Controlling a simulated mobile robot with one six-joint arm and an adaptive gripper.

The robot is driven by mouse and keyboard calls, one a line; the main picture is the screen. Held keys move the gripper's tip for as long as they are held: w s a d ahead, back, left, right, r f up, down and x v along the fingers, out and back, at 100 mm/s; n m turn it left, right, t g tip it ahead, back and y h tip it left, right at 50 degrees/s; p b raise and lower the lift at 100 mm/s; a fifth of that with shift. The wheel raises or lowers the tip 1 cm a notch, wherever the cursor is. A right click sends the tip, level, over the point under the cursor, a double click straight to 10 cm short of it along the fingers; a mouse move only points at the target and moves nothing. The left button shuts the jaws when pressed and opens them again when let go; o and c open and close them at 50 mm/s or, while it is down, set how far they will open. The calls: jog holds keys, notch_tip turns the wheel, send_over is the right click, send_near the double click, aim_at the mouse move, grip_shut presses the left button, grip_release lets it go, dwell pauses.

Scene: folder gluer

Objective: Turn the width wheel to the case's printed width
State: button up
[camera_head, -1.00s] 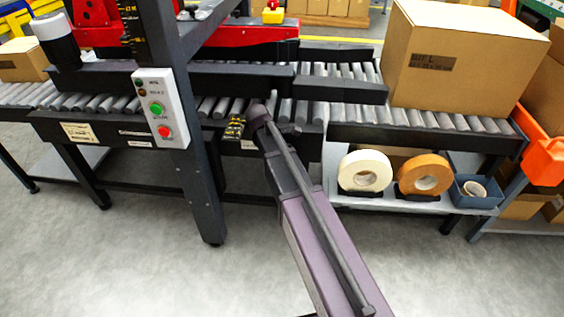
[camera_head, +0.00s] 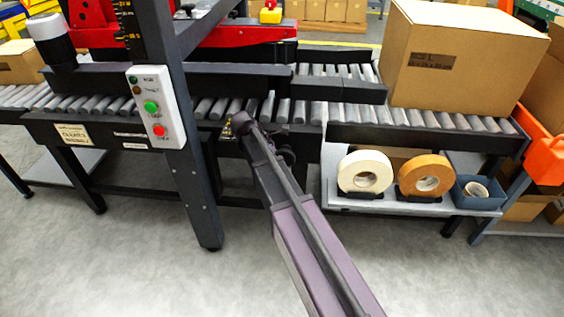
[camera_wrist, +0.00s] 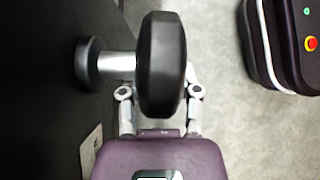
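In the wrist view a black-rimmed wheel (camera_wrist: 161,65) on a silver shaft fills the middle, with a smaller dark disc at the shaft's left end. My gripper (camera_wrist: 160,92) has its fingers spread on either side of the wheel. The wheel hides part of the fingers, so contact cannot be made out. The brown case (camera_head: 465,60) stands on the rollers at the right in the head view. Its printed label (camera_head: 432,61) is too small to read. In the head view my arm hides the wheel and my fingers.
The roller conveyor (camera_head: 290,110) runs across the head view. A dark upright carries a button panel (camera_head: 147,105) left of my arm. Tape rolls (camera_head: 365,172) and a blue bin (camera_head: 478,190) sit on a low shelf at right. The grey floor in front is open.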

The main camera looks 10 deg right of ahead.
jog(key=shift+o, duration=1)
jog(key=shift+r+y+p, duration=0.15)
jog(key=shift+y+p, duration=0.25)
jog(key=shift+p, duration=0.05)
jog(key=y+p, duration=0.1)
jog(key=t+y+p, duration=0.1)
jog(key=shift+a+r+y, duration=0.1)
jog(key=shift+r+y, duration=0.1)
jog(key=shift+y, duration=0.1)
jog(key=y+p, duration=0.1)
jog(key=t+y+p, duration=0.1)
jog(key=y, duration=0.1)
jog(key=shift+w+a+r, duration=0.15)
jog(key=shift+r+t+y+p, duration=0.2)
jog(key=shift+t+y+p, duration=0.15)
jog(key=shift+y, duration=0.35)
notch_tip(320, 180, up, 14)
jog(key=f+p, duration=0.1)
jog(key=p, duration=1.3)
jog(key=s+r+m+p, duration=0.4)
jog(key=r+p, duration=0.3)
jog(key=s+r+m+p, duration=0.5)
jog(key=r+p, duration=0.2)
jog(key=r, duration=0.1)
jog(key=shift+d, duration=0.45)
